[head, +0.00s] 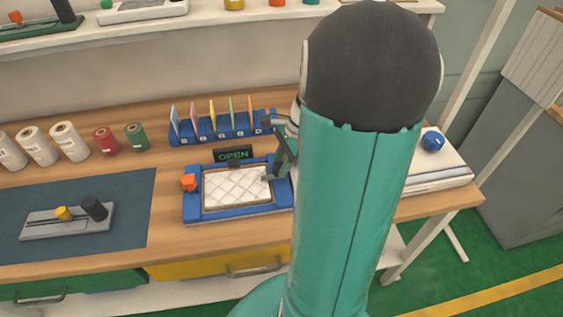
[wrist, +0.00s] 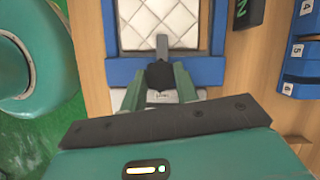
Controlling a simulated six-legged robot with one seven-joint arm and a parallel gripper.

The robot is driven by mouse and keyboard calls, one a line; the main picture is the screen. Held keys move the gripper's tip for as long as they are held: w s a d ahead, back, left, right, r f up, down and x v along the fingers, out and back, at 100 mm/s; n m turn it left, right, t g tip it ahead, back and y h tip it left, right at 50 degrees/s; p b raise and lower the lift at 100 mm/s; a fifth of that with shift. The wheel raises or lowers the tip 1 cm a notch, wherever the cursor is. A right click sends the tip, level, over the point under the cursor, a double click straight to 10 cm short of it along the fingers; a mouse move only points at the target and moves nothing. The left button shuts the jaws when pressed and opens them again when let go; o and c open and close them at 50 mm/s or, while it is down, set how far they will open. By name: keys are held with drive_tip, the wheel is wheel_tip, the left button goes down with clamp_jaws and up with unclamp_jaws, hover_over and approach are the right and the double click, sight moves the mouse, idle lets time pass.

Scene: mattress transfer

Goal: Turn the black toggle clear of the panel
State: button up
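The black toggle (wrist: 158,75) shows in the wrist view at the near rim of the blue frame (wrist: 210,70). Its grey bar (wrist: 162,47) points over the rim onto the edge of the white quilted panel (wrist: 150,20). My gripper (wrist: 166,80) has a green finger on each side of the toggle's knob, and the knob fills the gap between them. In the head view the quilted panel (head: 237,188) lies in the blue frame (head: 240,215), and my gripper (head: 277,172) is at the frame's right side.
An orange knob (head: 188,182) sits at the frame's left side. A grey fixture (head: 68,220) lies on the dark mat at left. The wooden tabletop (head: 165,235) between mat and frame is clear.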

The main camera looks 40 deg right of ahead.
drive_tip(key=shift+n, duration=0.3)
drive_tip(key=n+g, duration=0.1)
drive_tip(key=n, duration=0.2)
drive_tip(key=shift+w+n+g, duration=0.15)
drive_tip(key=shift+n+g, duration=0.15)
drive_tip(key=n+g, duration=0.1)
drive_tip(key=n, duration=0.3)
drive_tip(key=shift+w+n+g, duration=0.15)
drive_tip(key=shift+n+g, duration=0.15)
drive_tip(key=shift+g, duration=0.1)
drive_tip(key=n+g+h, duration=0.1)
drive_tip(key=n, duration=0.3)
drive_tip(key=shift+a, duration=0.1)
drive_tip(key=n, duration=0.2)
drive_tip(key=n+g+h, duration=0.1)
drive_tip(key=n, duration=0.2)
drive_tip(key=shift+w+g, duration=0.1)
drive_tip(key=shift+g, duration=0.2)
drive_tip(key=o, duration=1)
